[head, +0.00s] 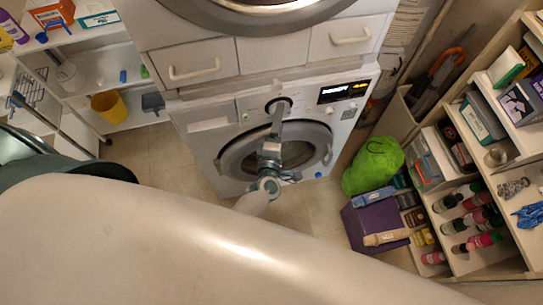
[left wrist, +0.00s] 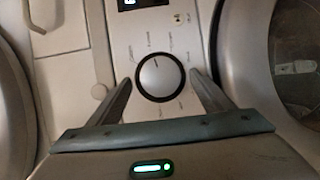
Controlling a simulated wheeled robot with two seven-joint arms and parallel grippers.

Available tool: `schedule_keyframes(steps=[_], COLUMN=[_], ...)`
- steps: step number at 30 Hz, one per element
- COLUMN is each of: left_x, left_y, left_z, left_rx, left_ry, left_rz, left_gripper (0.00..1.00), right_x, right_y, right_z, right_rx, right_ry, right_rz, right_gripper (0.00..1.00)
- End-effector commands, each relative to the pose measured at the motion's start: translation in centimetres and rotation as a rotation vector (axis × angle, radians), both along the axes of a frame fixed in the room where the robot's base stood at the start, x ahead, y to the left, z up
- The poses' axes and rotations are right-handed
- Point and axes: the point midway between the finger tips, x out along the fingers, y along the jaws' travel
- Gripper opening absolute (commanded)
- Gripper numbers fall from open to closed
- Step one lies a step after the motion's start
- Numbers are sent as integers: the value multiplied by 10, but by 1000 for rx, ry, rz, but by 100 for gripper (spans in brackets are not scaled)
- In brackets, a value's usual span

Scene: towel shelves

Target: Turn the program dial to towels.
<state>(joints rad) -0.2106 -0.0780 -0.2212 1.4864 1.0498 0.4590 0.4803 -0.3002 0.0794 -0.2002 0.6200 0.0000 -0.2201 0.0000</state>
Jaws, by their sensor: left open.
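In the head view the dial (head: 279,104) sits on the panel above the round door. My left gripper (left wrist: 161,76) is open, its fingers on either side of the dial with a gap at each side. In the head view this gripper (head: 280,112) reaches up to the dial and partly covers it. My right gripper is not in view.
A lit display (head: 343,91) is right of the dial. A second machine with drawers (head: 195,68) stands above. A green bag (head: 372,165) and purple box (head: 375,222) are on the floor at right, beside shelves of bottles (head: 470,215). A yellow bin (head: 109,106) is at left.

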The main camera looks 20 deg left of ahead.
Motion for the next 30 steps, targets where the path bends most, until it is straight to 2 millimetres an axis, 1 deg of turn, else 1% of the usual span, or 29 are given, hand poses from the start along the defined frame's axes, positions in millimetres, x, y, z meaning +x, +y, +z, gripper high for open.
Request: schedule_keyframes(steps=[1,4,18,21,27,30], left_x=[-8,-24,-108,-123,-144,-148], left_y=[-1,-4,-21,-23,-28,-29], left_z=[-2,-2,3,6,9,10], left_rx=[-1,1,-1,0,1,1], left_ry=[1,2,4,3,2,2], left_rz=[1,0,-1,0,-1,-1], left_gripper=[74,74,74,74,74,74], right_x=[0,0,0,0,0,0], right_y=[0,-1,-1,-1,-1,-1], right_z=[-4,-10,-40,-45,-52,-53], right_rx=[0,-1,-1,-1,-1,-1], right_ry=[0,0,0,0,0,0], right_rz=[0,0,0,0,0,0], right_gripper=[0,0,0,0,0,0])
